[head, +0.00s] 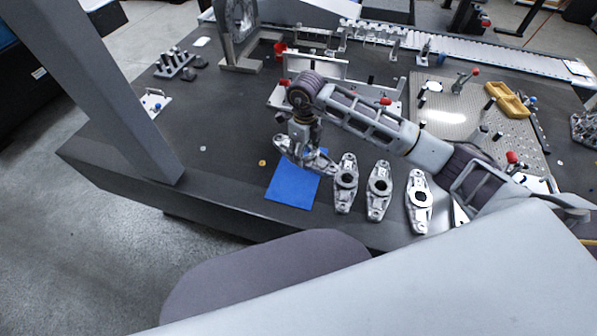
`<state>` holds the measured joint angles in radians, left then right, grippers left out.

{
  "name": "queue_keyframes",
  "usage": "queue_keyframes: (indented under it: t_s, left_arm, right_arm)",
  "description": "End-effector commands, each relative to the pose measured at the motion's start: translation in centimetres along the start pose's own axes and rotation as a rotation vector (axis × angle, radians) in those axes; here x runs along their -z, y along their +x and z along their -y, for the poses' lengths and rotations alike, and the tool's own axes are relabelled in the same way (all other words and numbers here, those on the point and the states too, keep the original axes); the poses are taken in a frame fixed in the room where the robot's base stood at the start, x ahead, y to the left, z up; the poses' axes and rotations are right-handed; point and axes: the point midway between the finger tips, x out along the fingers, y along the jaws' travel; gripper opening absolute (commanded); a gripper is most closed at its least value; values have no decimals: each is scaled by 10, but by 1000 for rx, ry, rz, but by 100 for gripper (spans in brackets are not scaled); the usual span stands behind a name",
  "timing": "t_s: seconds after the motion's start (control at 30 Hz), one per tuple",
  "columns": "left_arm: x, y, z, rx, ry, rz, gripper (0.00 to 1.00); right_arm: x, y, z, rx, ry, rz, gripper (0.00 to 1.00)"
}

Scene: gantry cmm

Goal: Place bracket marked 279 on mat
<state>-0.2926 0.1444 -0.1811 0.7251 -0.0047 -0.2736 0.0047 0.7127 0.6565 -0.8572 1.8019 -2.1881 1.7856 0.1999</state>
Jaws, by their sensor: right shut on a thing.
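My right gripper (304,143) reaches in from the right, pointing down, and is shut on a silver metal bracket (318,163). The held bracket is over the far part of the blue mat (292,190); I cannot tell whether it touches the mat. The gripper hides part of it. Three similar brackets lie in a row to the right of the mat: one close beside it (345,197), a middle one (379,187) and a right one (419,201). No number is legible on any bracket. My left gripper is not in view.
A grey post (105,90) rises at the table's left. A fixture with red clamps (318,66) stands behind the gripper. A perforated plate (445,112) with a yellow part (508,99) is at the right. The dark table (215,120) left of the mat is mostly clear.

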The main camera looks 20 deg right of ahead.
Motion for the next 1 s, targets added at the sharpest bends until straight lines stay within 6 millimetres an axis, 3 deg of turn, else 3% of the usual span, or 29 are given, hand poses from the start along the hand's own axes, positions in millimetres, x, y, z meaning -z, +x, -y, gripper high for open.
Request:
queue_keyframes:
  t_s: [1.0]
  left_arm:
    - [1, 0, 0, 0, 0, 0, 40]
  right_arm:
    - [4, -3, 7, 0, 812, 1, 23]
